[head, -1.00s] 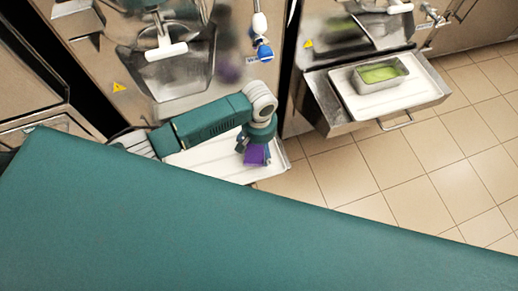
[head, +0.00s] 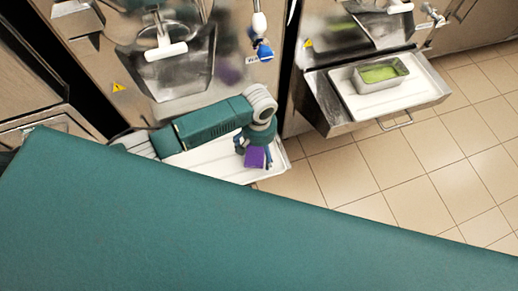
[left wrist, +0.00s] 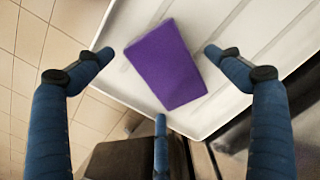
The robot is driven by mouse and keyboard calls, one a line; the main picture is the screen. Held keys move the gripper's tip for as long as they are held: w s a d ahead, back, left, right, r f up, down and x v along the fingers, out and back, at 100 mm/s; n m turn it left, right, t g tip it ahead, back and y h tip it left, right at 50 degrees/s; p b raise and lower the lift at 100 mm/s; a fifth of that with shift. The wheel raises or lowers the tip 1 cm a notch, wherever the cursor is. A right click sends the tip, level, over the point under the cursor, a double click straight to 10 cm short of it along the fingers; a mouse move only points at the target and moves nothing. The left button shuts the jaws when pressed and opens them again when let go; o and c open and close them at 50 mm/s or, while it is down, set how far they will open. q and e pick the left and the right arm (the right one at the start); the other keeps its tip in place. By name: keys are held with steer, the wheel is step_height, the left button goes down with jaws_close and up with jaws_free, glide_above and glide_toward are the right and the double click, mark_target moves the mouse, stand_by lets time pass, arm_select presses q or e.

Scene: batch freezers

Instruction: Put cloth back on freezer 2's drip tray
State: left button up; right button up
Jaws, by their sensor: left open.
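The purple cloth (head: 256,158) lies near the right end of a white drip tray (head: 210,160) below the left of two freezer fronts. In the left wrist view the cloth (left wrist: 166,63) lies flat and tilted on the ribbed white tray (left wrist: 262,30), inside its rim. My left gripper (head: 254,147) is over the cloth. In the left wrist view the gripper (left wrist: 159,56) is open, its fingers spread around the cloth with visible gaps at both sides. My arm hides part of the tray in the head view. My right gripper is not in view.
The freezer to the right has a pulled-out tray (head: 425,90) with a metal pan (head: 380,84) of green contents. A blue and white knob (head: 263,50) hangs above my arm. Tiled floor (head: 400,170) is clear at the right. My teal body covers the lower picture.

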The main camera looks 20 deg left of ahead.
mark_target(259, 152)
arm_select(q)
step_height(259, 152, up, 12)
stand_by(0.4)
steer(key=shift+f, duration=0.1)
stand_by(0.3)
